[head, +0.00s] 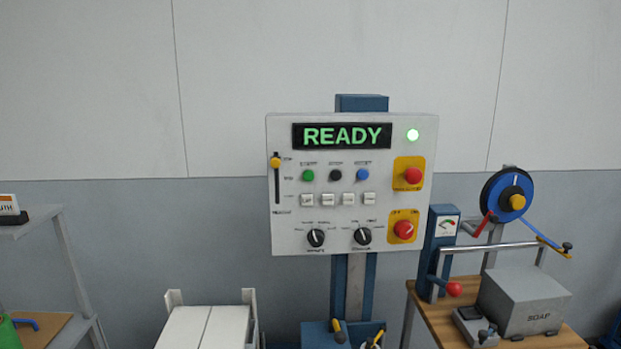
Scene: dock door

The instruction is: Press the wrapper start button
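A white control panel (290,238) stands upright on a blue post in the middle of the head view. A row below holds a green button (308,175), a black button (336,175) and a blue button (362,175). Their small labels are too blurred to read surely; the one over the green button may say START. Red mushroom buttons sit on yellow plates at the right (413,176) (404,230). Neither of my grippers shows.
White cartons (200,328) stand lower left of the panel. A grey shelf (35,219) is at the left edge. Nothing blocks the panel's front.

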